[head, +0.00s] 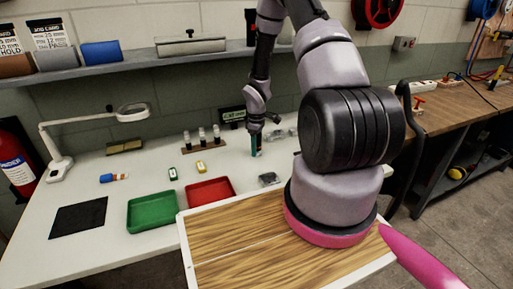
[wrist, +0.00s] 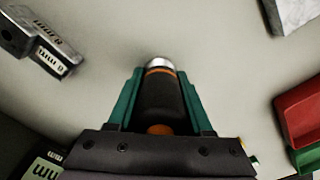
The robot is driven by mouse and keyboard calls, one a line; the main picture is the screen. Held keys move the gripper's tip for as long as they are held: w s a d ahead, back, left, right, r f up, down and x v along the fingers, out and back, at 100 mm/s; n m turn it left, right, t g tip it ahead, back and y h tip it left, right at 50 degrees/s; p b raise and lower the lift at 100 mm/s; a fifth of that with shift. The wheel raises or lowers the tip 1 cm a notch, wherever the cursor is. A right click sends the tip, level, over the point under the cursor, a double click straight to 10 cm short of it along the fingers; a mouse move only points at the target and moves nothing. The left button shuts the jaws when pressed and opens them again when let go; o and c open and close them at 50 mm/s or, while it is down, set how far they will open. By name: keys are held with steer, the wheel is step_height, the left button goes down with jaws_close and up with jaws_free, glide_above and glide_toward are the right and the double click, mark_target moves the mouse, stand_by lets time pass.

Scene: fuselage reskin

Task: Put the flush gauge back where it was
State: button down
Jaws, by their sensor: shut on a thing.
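My gripper (head: 256,153) is over the far part of the white bench, right of the small bottle rack. In the wrist view, its green fingers (wrist: 160,100) are shut on a dark cylinder with orange bands and a silver end, which I take to be the flush gauge (wrist: 161,98). The gauge lies between the two fingers, its silver end pointing away from the palm. No label on it is readable. In the head view the gauge is too small and too covered by the fingers to make out. I cannot tell whether it touches the bench.
On the bench (head: 70,180) are a red tray (head: 210,191), a green tray (head: 152,211), a black mat (head: 78,217), a bottle rack (head: 201,139) and a grey item (head: 269,179). A metal block with printed marks (wrist: 45,50) lies left of the gripper in the wrist view.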

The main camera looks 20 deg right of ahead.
steer(key=shift+f, duration=0.1)
steer(key=shift+c, duration=1.5)
jaws_free()
step_height(320, 180, up, 13)
steer(key=shift+f, duration=0.15)
steer(key=s+a+r+m+t, duration=0.1)
steer(key=s+r+m+t, duration=0.2)
steer(key=r, duration=0.9)
steer(key=s+a+r+m, duration=0.2)
steer(key=s+r+m, duration=0.25)
steer(key=r, duration=0.75)
steer(key=s+a+r+m+t+y, duration=0.1)
steer(key=s+a+r+m+t, duration=0.1)
steer(key=s+r, duration=0.4)
steer(key=s+a+r+m+t+y, duration=0.1)
steer(key=s+a+r+m+t, duration=0.1)
steer(key=s+r, duration=0.4)
steer(key=s+a+m, duration=0.1)
steer(key=s, duration=0.3)
steer(key=shift+s+a+r+m, duration=0.15)
steer(key=shift+a+m, duration=0.15)
steer(key=shift+m, duration=0.05)
